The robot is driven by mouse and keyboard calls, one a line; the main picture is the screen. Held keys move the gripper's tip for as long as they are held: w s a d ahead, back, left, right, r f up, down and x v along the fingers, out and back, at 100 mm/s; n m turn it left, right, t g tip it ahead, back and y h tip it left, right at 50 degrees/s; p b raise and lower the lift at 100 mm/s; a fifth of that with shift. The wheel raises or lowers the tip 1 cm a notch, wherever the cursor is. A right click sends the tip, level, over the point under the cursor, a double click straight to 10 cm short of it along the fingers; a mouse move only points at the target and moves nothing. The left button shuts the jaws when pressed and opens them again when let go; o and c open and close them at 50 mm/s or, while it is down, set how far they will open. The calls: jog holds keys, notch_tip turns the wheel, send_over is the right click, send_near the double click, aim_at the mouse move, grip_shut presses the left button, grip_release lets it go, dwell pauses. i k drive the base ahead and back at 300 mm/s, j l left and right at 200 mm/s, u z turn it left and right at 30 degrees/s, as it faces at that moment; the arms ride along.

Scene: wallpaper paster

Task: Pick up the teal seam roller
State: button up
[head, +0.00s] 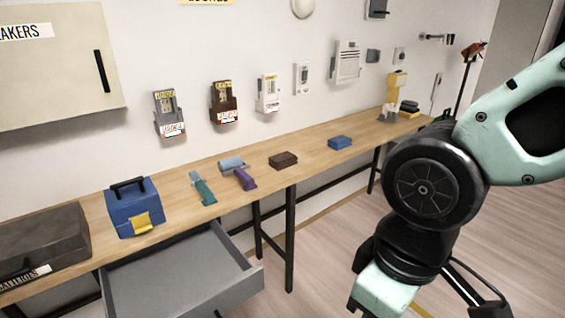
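The teal seam roller (203,190) lies on the wooden workbench (310,149), left of the middle of the head view. Its teal handle points toward the bench's front edge, and its paler grey-blue end points toward the wall. A similar purple-handled roller (243,179) with a grey-blue head lies just to its right, apart from it. My arm fills the right side of the view, well away from the roller.
A blue toolbox (133,209) stands left of the roller, with a dark case (42,241) farther left. A grey drawer (180,275) stands open below the bench front. A brown block (283,160) and a blue block (340,142) lie to the right. Labelled devices hang on the wall.

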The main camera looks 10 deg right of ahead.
aim_at(210, 197)
jog(key=i+j+u, duration=0.25)
jog(key=i+j, duration=0.2)
jog(key=i+j+u, duration=0.2)
jog(key=i+j, duration=0.2)
jog(key=i, duration=0.15)
